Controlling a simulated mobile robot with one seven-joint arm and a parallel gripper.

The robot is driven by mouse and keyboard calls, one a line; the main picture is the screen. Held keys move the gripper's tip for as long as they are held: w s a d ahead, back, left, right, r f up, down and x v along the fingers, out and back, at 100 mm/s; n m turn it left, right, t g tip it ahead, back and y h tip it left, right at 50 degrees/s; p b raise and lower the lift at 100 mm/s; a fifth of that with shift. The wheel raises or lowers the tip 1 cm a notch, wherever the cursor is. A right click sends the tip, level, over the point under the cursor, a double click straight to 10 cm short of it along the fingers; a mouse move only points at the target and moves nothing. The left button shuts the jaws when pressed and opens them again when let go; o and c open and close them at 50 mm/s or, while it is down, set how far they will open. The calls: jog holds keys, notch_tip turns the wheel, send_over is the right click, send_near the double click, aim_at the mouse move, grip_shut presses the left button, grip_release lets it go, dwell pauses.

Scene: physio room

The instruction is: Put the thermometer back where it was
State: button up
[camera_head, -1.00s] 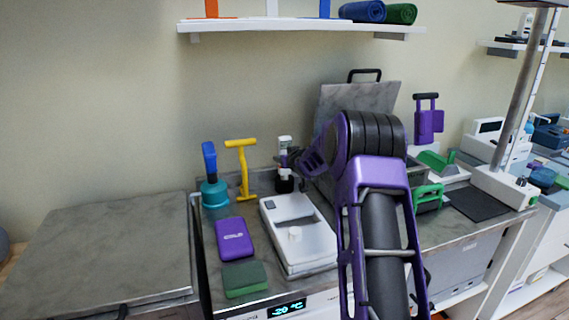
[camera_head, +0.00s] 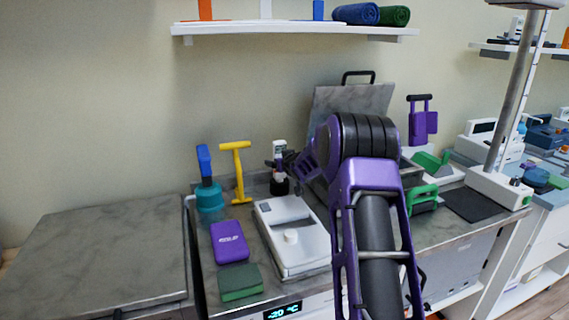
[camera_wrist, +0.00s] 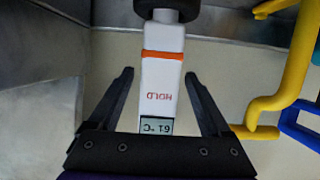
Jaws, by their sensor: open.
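The thermometer (camera_wrist: 162,85) is white with an orange band, the word HOLD and a small display reading 61 °C. In the wrist view it lies between the two fingers of my open gripper (camera_wrist: 160,80), with gaps on both sides. In the head view the thermometer (camera_head: 279,150) stands upright in a black holder (camera_head: 279,186) at the back of the counter. My gripper (camera_head: 281,163) is at the thermometer from the right; the fingers look small and dark there. The thermometer's lower end is hidden in the holder, which shows at the top of the wrist view (camera_wrist: 168,8).
A yellow T-shaped tool (camera_head: 238,172) and a blue-handled tool in a teal base (camera_head: 208,190) stand left of the thermometer. A white device (camera_head: 295,240), a purple case (camera_head: 229,241) and a green block (camera_head: 239,281) lie in front. An open lid (camera_head: 345,108) rises behind my arm.

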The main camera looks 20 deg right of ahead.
jog(key=v, duration=1.1)
jog(key=shift+s, duration=0.4)
jog(key=shift+r, duration=0.15)
